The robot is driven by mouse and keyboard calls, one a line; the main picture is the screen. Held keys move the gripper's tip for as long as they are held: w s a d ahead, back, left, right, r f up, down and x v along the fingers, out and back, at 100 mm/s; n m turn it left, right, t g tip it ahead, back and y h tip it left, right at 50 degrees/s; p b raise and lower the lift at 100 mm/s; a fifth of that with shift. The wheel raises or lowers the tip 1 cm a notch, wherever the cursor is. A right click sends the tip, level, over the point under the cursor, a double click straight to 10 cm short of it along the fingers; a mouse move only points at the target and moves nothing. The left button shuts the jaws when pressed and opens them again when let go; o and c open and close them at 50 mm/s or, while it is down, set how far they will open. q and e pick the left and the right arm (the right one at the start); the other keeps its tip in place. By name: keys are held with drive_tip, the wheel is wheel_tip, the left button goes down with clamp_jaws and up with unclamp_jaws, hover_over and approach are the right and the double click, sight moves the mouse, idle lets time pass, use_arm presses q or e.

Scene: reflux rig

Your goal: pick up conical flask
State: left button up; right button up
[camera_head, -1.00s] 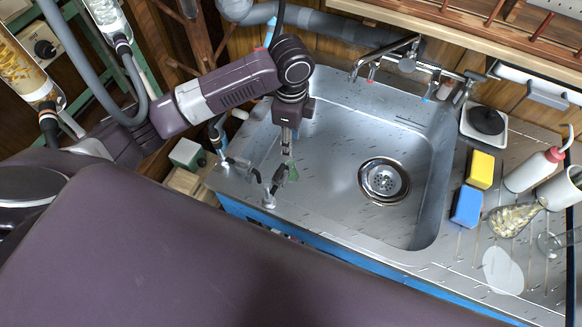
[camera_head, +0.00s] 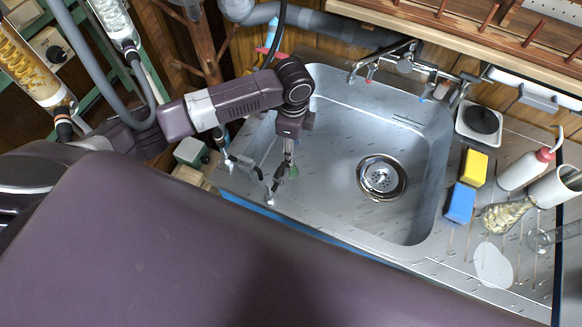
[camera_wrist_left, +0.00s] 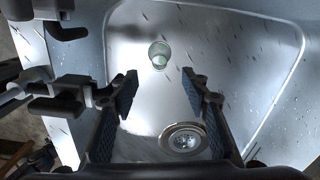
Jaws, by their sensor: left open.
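My left gripper (camera_head: 287,150) points down over the left part of the sink. In the left wrist view, its two dark finger pads (camera_wrist_left: 162,92) stand wide apart with nothing between them. A small clear vessel with a green tint (camera_wrist_left: 159,54) is in the sink, beyond the fingertips and apart from them. Its green part (camera_head: 294,172) shows just beside the gripper in the head view; I cannot tell its full shape. Another glass flask, cone-shaped with pale pieces inside (camera_head: 506,214), lies on the drainboard at the right. My right gripper is not in view.
The steel sink (camera_head: 335,125) has a drain (camera_head: 382,179) and a tap (camera_head: 385,58) at its back. Metal clamp-like fittings (camera_head: 243,163) stand close to the gripper's left. A yellow sponge (camera_head: 473,168), a blue sponge (camera_head: 460,204) and a wash bottle (camera_head: 525,171) are on the drainboard.

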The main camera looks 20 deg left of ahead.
use_arm(q)
drive_tip(key=shift+a+f, duration=0.15)
drive_tip(key=shift+f, duration=1.95)
drive_tip(key=shift+a+f, duration=0.15)
drive_tip(key=shift+f, duration=1.95)
clamp_jaws()
drive_tip(key=shift+r, duration=0.1)
wheel_tip(320, 180, up, 20)
drive_tip(key=shift+p, duration=0.35)
drive_tip(key=shift+s, duration=0.1)
